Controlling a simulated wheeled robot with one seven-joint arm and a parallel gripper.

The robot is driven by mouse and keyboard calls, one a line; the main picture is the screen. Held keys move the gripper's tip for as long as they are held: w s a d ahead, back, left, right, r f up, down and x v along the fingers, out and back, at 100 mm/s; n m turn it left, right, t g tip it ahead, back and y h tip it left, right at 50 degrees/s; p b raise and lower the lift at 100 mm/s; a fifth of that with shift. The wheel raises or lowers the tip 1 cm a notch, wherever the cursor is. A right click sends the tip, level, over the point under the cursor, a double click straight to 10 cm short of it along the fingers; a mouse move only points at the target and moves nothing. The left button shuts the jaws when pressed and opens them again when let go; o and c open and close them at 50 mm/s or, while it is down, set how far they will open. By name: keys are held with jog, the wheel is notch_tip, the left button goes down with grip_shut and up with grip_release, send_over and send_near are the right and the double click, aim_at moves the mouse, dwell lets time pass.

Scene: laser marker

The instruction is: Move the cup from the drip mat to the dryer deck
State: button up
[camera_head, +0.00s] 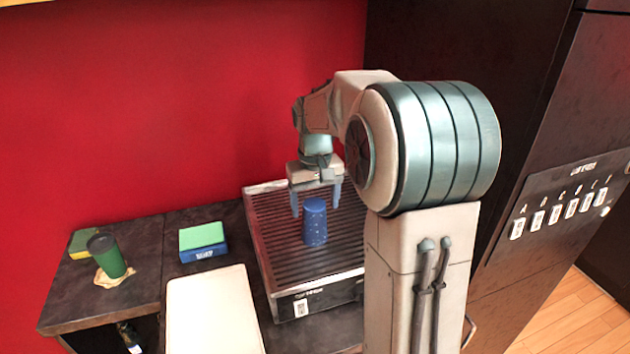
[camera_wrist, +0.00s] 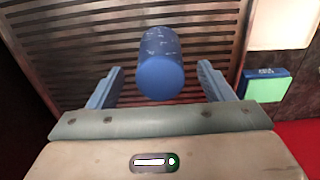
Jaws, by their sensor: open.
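A blue speckled cup (camera_head: 315,222) stands on a ribbed metal deck (camera_head: 275,245). It looks slightly narrower at the top and appears to be upside down. In the wrist view the cup (camera_wrist: 160,66) shows a closed, smooth blue end, centred between my fingers. My gripper (camera_head: 316,204) is open above the deck, with a fingertip to each side of the cup's upper part. In the wrist view my gripper (camera_wrist: 159,70) shows a gap on both sides of the cup. I cannot tell which surface is the drip mat.
A green cup (camera_head: 107,256) stands on a tan cloth (camera_head: 108,278) at the left, beside a green and yellow sponge (camera_head: 83,243). A green-topped blue box (camera_head: 203,242) and a bare cream mat (camera_head: 213,315) lie left of the deck. A red wall (camera_head: 180,100) stands behind.

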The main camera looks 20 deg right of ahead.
notch_tip(320, 180, up, 8)
jog(key=shift+f, duration=0.15)
jog(key=shift+s+r, duration=0.1)
jog(key=shift+r, duration=0.15)
jog(key=s+a+f+t, duration=0.1)
jog(key=s+a+f, duration=0.1)
jog(key=s, duration=0.5)
jog(key=s+a+f+t, duration=0.1)
jog(key=s+f, duration=0.1)
jog(key=s, duration=0.5)
jog(key=s+a+f+t, duration=0.1)
jog(key=s+a+f, duration=0.1)
jog(key=s, duration=0.5)
jog(key=shift+s+a+f+t, duration=0.35)
jog(key=shift+s+f+t, duration=0.05)
jog(key=shift+f, duration=0.2)
